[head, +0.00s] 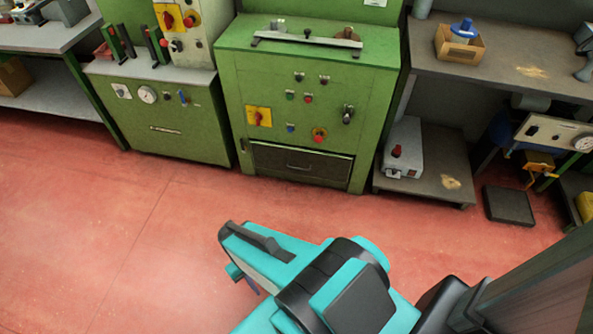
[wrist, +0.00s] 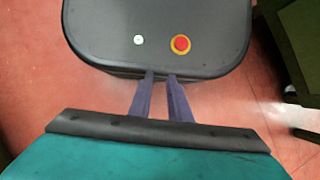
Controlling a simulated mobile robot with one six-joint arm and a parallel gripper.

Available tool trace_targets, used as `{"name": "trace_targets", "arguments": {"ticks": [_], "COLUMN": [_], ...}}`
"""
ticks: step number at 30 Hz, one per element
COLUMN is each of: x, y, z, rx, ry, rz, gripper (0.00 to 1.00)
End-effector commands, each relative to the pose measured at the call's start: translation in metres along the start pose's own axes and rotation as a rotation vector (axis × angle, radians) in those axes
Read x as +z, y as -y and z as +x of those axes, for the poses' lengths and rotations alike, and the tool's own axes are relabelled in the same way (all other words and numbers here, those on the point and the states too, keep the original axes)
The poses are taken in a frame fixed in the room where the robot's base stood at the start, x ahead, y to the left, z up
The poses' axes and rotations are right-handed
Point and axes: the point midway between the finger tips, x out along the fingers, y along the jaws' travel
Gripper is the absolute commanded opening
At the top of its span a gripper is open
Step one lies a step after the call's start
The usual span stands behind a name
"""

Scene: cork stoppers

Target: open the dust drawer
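The dust drawer (head: 274,160) is a dark panel low in the front of the green machine (head: 240,90), in the upper middle of the head view. It looks flush with the front, so shut. In the head view my arm hides most of the gripper. The drawer is not in the wrist view.
A second green cabinet (head: 165,125) stands to the left. On the right, a grey bench (head: 490,85) has a lower shelf (head: 430,187) with a grey box (head: 402,150) on it. A dark flat block (head: 508,205) lies on the floor. The red floor (head: 130,210) before the drawer is clear.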

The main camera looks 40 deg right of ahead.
Motion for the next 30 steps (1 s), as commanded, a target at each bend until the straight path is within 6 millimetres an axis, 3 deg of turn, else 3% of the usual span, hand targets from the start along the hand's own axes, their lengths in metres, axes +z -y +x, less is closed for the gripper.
{"name": "trace_targets", "arguments": {"ticks": [9,17,23,30], "x": [-0.068,-0.138,-0.190,-0.247], "y": [-0.011,-0.032,-0.064,-0.120], "z": [0.025,0.032,0.030,0.022], "rx": [-0.221,-0.465,-0.650,-0.871], "ry": [-0.033,-0.086,-0.139,-0.219], "rz": [0.184,0.376,0.516,0.675], "gripper": [0.17,0.17,0.17,0.17]}}
